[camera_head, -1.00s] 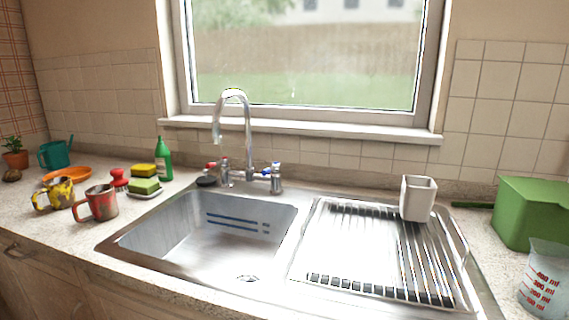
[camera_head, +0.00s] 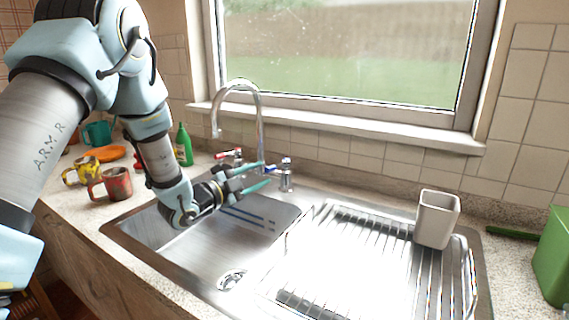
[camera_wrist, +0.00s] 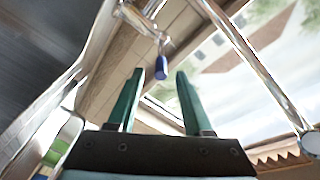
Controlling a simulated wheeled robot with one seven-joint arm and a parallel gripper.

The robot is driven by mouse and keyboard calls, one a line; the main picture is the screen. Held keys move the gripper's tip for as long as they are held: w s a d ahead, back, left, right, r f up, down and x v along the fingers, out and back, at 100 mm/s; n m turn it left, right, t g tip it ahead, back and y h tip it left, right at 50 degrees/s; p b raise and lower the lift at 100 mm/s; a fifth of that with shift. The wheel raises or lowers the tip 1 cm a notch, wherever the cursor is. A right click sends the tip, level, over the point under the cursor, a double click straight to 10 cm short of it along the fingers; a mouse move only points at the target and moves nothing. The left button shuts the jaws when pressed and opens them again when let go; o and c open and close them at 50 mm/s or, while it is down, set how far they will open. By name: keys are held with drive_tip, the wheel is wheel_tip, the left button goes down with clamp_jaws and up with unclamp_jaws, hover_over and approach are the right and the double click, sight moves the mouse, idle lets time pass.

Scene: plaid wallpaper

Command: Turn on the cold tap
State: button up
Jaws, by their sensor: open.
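The cold tap (camera_head: 286,178) is a chrome post with a blue-marked lever, standing behind the sink at the right of the spout. My gripper (camera_head: 266,173) reaches over the basin from the left, with two teal fingers apart and empty, close to this tap. In the wrist view the tap's blue handle end (camera_wrist: 161,68) shows between the tips of my open gripper (camera_wrist: 160,74). I cannot tell whether a finger touches it. The curved chrome spout (camera_head: 260,115) rises to the left of the cold tap, and no water shows from it. The red-marked hot tap (camera_head: 230,155) is farther left.
The steel sink basin (camera_head: 215,262) lies below my gripper. A draining rack (camera_head: 350,255) with a white-grey holder (camera_head: 436,218) is to the right. A window sill (camera_head: 340,126) runs behind.

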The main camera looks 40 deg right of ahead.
sight(273, 168)
drive_tip(key=d+p, duration=0.1)
drive_tip(key=d, duration=0.1)
drive_tip(key=d+p, duration=0.1)
drive_tip(key=d, duration=0.5)
drive_tip(key=shift+w+d+p, duration=0.1)
drive_tip(key=shift+w+p, duration=0.15)
drive_tip(key=shift+p, duration=0.15)
clamp_jaws()
idle(0.9)
